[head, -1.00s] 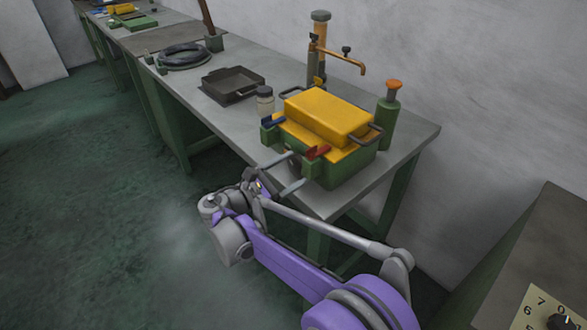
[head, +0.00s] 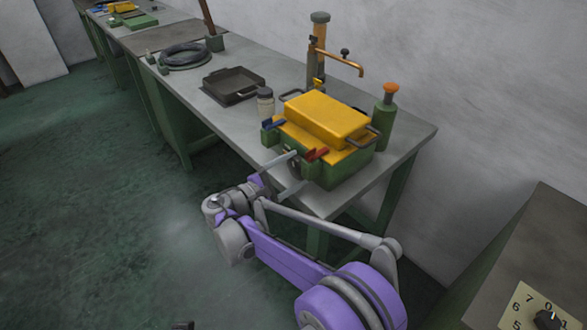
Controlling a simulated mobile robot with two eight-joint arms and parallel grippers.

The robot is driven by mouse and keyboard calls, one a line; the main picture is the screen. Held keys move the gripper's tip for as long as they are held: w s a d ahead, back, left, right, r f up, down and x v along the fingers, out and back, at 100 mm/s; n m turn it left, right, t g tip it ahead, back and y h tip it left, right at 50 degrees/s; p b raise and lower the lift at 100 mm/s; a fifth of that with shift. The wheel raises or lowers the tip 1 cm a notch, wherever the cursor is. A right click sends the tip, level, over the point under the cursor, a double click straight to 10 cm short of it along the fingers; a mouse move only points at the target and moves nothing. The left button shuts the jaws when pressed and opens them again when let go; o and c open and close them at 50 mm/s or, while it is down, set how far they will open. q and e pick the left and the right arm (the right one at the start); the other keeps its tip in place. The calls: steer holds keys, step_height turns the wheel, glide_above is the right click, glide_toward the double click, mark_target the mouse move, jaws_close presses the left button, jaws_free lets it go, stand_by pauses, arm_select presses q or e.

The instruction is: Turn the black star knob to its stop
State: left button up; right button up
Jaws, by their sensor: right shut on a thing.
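A green machine box (head: 345,172) with a yellow lid (head: 325,117) stands on the near end of the grey bench. It has a blue lever (head: 274,124) and a red lever (head: 316,155). A small dark knob (head: 294,166) shows partly on its front face; its star shape is too small to make out. My right gripper (head: 295,173) reaches in from below, its two grey fingers on either side of the knob and shut on it. The fingers hide part of the knob. My left gripper is not in view.
A green bottle with an orange cap (head: 385,118), a small jar (head: 265,103), a copper tap (head: 345,61) and a black tray (head: 233,84) stand around the box. A numbered dial (head: 545,318) is at the lower right. The floor at left is clear.

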steer(key=shift+m, duration=0.3)
steer(key=o, duration=1.1)
steer(key=v, duration=1)
steer(key=shift+s+a+f, duration=0.1)
steer(key=shift+s+a, duration=0.15)
steer(key=shift+a, duration=0.1)
